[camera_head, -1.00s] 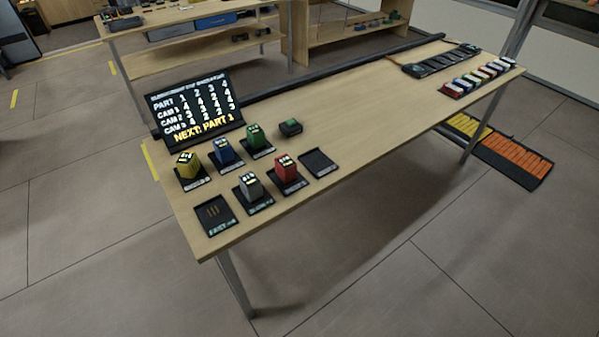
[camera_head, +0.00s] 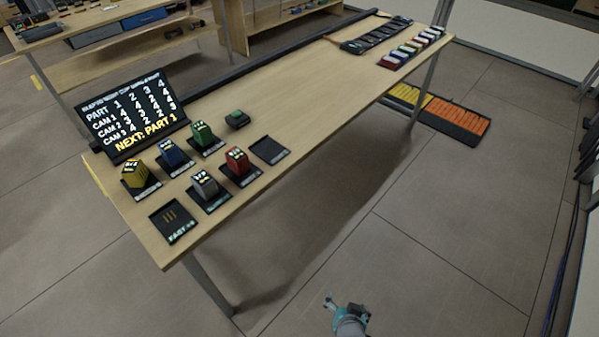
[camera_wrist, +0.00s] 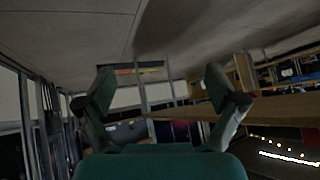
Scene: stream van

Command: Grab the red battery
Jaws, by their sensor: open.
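The red battery (camera_head: 238,161) stands upright on a small black labelled pad near the front edge of the wooden table, in the head view. A grey battery (camera_head: 205,184) stands to its left, and a green battery (camera_head: 202,133) stands behind and to the left. My gripper shows in the wrist view (camera_wrist: 163,98), its two fingers spread apart with nothing between them. In the head view a part of my arm shows at the bottom, well in front of the table and away from the red battery.
The table (camera_head: 290,95) also bears a blue battery (camera_head: 173,153), a yellow battery (camera_head: 137,173), empty pads and a black sign (camera_head: 135,112). A row of coloured packs (camera_head: 412,48) lies at the far right end. Open floor (camera_head: 430,220) lies in front.

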